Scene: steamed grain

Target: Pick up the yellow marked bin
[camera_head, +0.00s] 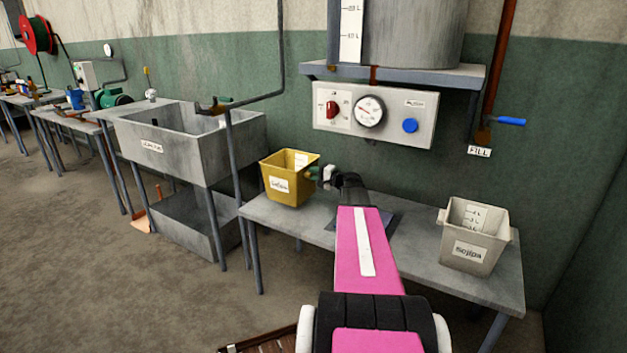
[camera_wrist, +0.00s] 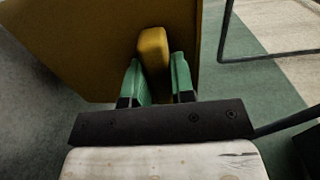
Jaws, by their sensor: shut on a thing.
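The yellow bin (camera_head: 289,187) with a white label stands upright at the left end of the grey table in the head view. I cannot tell whether its base touches the table top. My gripper (camera_head: 318,174) is at the bin's right side. In the wrist view the two green fingers of my gripper (camera_wrist: 158,82) are shut on the yellow handle (camera_wrist: 153,50) that juts from the bin's wall (camera_wrist: 85,45). The bin's inside is mostly hidden.
A pale bin (camera_head: 474,238) with a label stands on the right of the grey table (camera_head: 430,262). A sink (camera_head: 170,150) is left of the yellow bin. A control panel (camera_head: 375,118) and tank hang above the table.

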